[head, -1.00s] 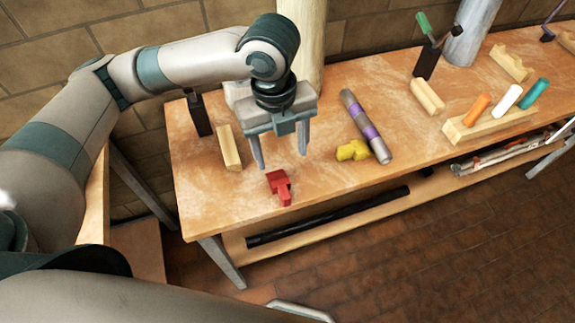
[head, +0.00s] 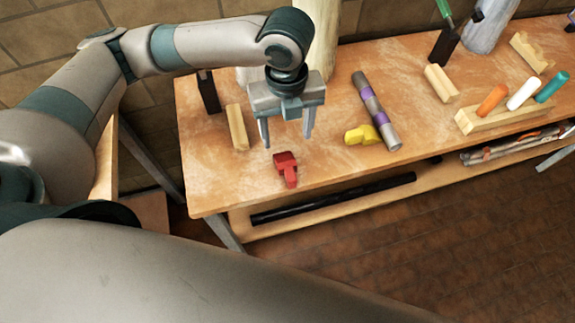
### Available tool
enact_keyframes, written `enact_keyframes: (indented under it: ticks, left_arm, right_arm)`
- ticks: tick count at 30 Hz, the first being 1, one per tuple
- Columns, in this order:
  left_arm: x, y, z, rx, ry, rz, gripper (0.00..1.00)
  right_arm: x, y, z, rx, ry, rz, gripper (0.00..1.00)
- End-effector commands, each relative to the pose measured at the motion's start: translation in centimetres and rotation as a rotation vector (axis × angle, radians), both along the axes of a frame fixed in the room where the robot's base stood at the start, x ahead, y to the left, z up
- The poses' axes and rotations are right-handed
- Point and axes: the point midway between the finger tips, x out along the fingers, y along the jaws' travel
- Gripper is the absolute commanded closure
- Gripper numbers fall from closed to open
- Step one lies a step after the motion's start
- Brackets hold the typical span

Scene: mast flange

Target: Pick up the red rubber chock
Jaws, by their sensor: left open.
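The red rubber chock (head: 286,168) lies on the wooden bench top, close to its front edge. My left gripper (head: 287,141) points down with its two fingers apart and nothing between them. In the picture its fingertips are just above the chock, apart from it; the exact height over the bench is hard to tell. The chock is in full view. My right gripper is not in view.
A yellow piece (head: 362,135) and a grey bar with purple bands (head: 376,111) lie right of the gripper. A wooden block (head: 237,127) lies left. A rack (head: 510,115) holds orange, white and teal pieces. The bench (head: 220,180) is bare around the chock.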

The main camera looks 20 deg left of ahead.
Motion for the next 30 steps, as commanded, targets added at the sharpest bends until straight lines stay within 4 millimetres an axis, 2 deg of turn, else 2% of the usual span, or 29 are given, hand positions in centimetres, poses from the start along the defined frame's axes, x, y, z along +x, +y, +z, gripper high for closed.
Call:
enact_keyframes:
  ticks: [9,13,18,30]
  left_arm:
    - [-0.2,0.0,-5.6,0.002,0.004,0.000,0.39]
    - [-0.1,0.0,-7.1,0.000,0.002,0.000,0.39]
    - [0.0,0.0,-7.9,0.000,-0.001,0.000,0.39]
    - [-0.1,0.0,-8.2,0.000,0.002,0.001,0.39]
  right_arm:
    - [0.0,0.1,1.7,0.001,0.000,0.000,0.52]
    - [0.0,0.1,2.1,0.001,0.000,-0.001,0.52]
    - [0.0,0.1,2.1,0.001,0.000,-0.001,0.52]
    - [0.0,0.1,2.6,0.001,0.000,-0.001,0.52]
